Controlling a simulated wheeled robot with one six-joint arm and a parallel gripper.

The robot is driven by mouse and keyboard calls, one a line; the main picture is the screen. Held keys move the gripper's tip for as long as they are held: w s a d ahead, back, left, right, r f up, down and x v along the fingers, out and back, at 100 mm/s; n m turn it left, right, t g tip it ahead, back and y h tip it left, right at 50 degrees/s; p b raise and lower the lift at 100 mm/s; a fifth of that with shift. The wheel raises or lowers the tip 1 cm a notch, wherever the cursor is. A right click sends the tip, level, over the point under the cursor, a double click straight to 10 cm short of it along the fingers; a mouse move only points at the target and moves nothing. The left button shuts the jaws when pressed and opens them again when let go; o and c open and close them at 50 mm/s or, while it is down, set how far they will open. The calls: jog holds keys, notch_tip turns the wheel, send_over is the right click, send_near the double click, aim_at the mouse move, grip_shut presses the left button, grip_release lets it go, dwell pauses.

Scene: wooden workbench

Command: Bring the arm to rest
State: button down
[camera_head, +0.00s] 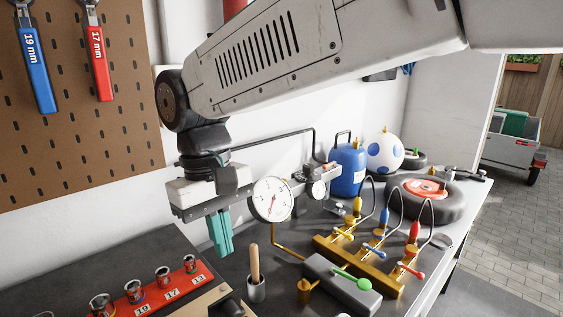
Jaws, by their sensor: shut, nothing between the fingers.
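My gripper (220,234) hangs from my arm in the left middle of the head view. Its teal fingers point down and are together, with nothing between them. It is in the air above the bench, left of a round pressure gauge (272,199) and near a wooden-handled tool (254,262) standing in a metal cup (256,290). My arm reaches across the top of the view from the upper right. It hides part of the wall and the back of the bench.
A red socket rail (155,293) lies front left. A brass manifold (366,262) with coloured valves and hoses stands right of the gauge. Behind are a blue tank (347,170), a white spotted tank (385,153) and a wheel (440,203). Wrenches (36,65) hang on the pegboard (90,140).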

jog(key=s+d+f+m+t, duration=0.1)
jog(key=s+d+m, duration=0.2)
jog(key=d, duration=0.9)
jog(key=s+d+f+m+y, duration=0.1)
jog(key=s+d+m, duration=0.2)
jog(key=d, duration=1)
jog(key=s+d+f+m+t, duration=0.1)
jog(key=s+d+m, duration=0.2)
jog(key=d, duration=0.9)
jog(key=shift+s+d+f+t, duration=0.3)
jog(key=shift+s+d+f, duration=0.05)
jog(key=shift+s, duration=0.65)
